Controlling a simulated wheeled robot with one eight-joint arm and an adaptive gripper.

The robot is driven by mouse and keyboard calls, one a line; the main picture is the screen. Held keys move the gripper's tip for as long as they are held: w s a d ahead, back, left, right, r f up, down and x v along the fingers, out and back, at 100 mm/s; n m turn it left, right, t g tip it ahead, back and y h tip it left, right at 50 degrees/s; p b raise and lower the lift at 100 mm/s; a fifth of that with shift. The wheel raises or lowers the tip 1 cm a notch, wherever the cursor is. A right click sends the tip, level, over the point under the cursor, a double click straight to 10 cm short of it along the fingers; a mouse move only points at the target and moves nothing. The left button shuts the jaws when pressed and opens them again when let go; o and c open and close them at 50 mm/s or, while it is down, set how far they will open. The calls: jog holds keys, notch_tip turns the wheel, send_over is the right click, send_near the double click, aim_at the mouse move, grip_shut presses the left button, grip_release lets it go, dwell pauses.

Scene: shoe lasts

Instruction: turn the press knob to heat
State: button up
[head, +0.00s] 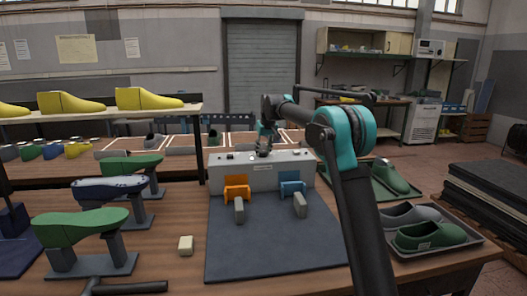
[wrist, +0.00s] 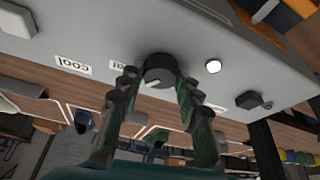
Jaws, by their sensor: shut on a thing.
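The press (head: 228,178) is a wide grey box at the back of a dark mat, with an orange and a blue bracket on its front. In the wrist view its knob (wrist: 159,68) is a dark round cap with a short pale mark. My gripper (head: 263,150) reaches down to the press top; the wrist view shows its two green fingers shut on the knob, one on each side. A second label (wrist: 119,66), ending in "at", is partly hidden by a finger.
A white round button (wrist: 213,66) and a black switch (wrist: 250,100) sit near the knob. Green and dark shoe lasts on stands (head: 83,225) are at left. Trays with shoes (head: 428,236) are at right. The mat front (head: 270,250) is mostly clear.

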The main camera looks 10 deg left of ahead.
jog(key=shift+m+h, duration=0.4)
jog(key=shift+m, duration=0.7)
jog(key=o, duration=1.2)
jog(key=shift+c, duration=0.2)
jog(key=v, duration=1.2)
jog(key=shift+s, duration=0.2)
jog(key=shift+f, duration=0.1)
